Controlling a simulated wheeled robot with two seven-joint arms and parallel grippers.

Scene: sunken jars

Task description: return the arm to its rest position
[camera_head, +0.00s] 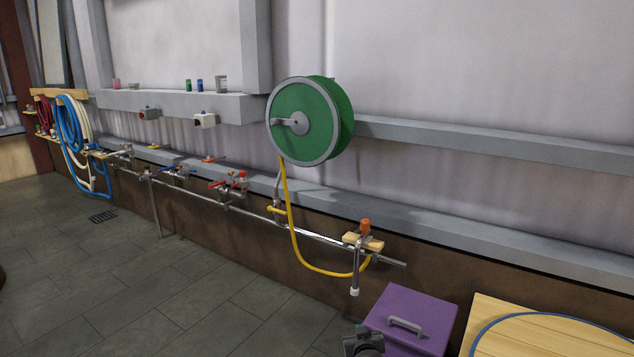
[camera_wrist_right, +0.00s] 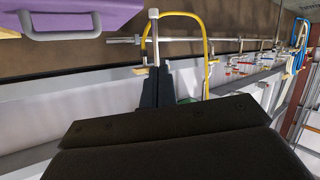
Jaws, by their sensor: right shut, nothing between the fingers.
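My right gripper (camera_wrist_right: 155,88) shows in the right wrist view as two dark fingers close together, shut with nothing between them. Beyond its tips in that view are the pale end of a pipe and the yellow hose (camera_wrist_right: 206,60). No contact with them can be made out. In the head view a small dark part of my own body shows at the bottom edge, beside the purple box (camera_head: 412,318). My left gripper is in neither view.
A green hose reel (camera_head: 303,120) hangs on the wall, its yellow hose (camera_head: 290,225) looping to a tap with an orange top (camera_head: 365,227). A metal pipe with valves (camera_head: 235,190) runs along the wall. A wooden surface (camera_head: 545,330) stands right. The tiled floor (camera_head: 130,280) at left is largely clear.

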